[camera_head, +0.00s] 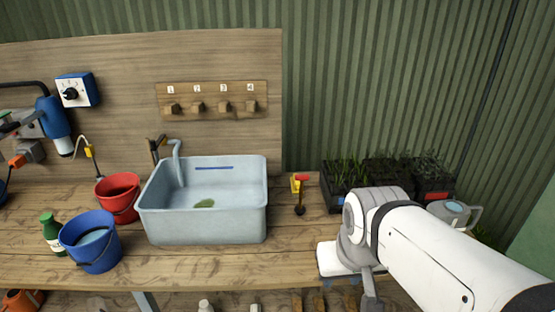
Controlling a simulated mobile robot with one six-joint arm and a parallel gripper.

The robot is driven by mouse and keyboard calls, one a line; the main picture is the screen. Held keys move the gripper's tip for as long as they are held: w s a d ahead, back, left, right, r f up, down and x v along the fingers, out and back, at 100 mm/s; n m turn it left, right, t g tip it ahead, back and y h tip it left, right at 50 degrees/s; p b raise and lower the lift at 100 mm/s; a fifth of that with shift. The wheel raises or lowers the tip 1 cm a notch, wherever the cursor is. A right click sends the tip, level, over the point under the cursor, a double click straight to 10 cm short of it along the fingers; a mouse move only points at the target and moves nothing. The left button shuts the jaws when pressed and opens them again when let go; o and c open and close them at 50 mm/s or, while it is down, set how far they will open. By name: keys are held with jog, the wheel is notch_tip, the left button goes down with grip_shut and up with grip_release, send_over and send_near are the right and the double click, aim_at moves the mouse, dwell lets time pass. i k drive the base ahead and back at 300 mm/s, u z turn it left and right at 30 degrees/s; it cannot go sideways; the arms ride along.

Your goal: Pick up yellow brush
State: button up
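No thing is plainly a yellow brush. A small yellow object (295,185) stands on the bench right of the sink, partly hidden by a dark tool with a red handle (301,194). It is too small to tell whether it is a brush. A thin tool with a yellow part (89,152) and a pale hooked end leans at the back wall, behind the red bucket; it may be a brush. My gripper (370,290) is at the bench's front edge, low right of centre, apart from both. My arm partly hides it, and its fingers are unclear.
A grey sink (152,212) stands on the wooden bench (290,245). A red bucket (118,198), blue bucket (92,255) and green bottle (52,236) are left. Seedling trays (345,200) and a grey watering can (452,212) are right. Bench between sink and arm is mostly clear.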

aim_at(297, 184)
jog(key=i, duration=0.9)
jog(key=z, duration=0.05)
